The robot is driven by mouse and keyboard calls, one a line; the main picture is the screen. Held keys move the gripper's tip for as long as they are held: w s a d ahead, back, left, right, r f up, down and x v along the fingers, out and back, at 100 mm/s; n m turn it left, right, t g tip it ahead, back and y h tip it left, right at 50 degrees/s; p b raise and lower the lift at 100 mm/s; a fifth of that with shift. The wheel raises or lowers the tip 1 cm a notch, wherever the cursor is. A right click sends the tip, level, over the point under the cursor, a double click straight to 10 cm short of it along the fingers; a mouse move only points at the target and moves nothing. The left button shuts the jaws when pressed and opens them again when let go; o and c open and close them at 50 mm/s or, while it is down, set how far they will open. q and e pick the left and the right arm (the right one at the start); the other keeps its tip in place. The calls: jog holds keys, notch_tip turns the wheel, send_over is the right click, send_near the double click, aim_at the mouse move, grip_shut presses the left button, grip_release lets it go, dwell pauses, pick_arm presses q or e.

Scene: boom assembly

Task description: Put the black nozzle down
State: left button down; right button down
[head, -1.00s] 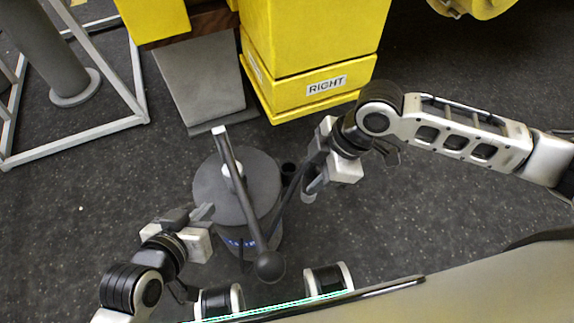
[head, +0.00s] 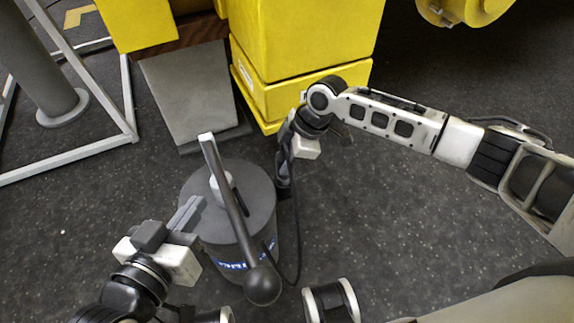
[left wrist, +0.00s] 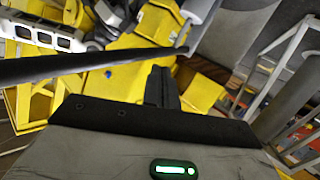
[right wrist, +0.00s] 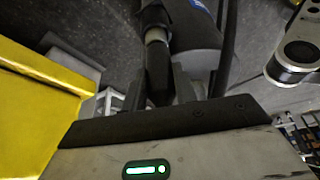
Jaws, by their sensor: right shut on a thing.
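The black nozzle (right wrist: 158,72) is between the fingers of my right gripper (right wrist: 160,88), which is shut on it. In the head view my right gripper (head: 286,172) is low beside the right side of the grey pump canister (head: 188,208), and the nozzle is largely hidden there. The nozzle's end lies close to the canister's side; I cannot tell whether it touches or sits in anything. A black hose (head: 298,225) loops down from it toward the canister. My left gripper (head: 187,213) is shut and empty at the canister's left edge.
The canister's long pump handle (head: 232,205) slants across its top and ends in a dark ball (head: 263,285). Yellow boxes (head: 300,85) and a grey sloped plate (head: 188,95) stand behind. A metal frame (head: 70,160) is at left. Floor at right is clear.

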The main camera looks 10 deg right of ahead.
aim_at(282, 181)
jog(key=shift+f, duration=0.9)
pick_arm(q)
jog(key=shift+w+d+r, duration=0.15)
jog(key=shift+r, duration=0.15)
pick_arm(e)
jog(key=shift+f+b, duration=0.35)
jog(key=shift+f, duration=0.25)
pick_arm(q)
jog(key=shift+d+n, duration=0.1)
jog(key=shift+n, duration=0.2)
pick_arm(e)
jog(key=c, duration=1.1)
grip_release()
jog(key=shift+r, duration=0.1)
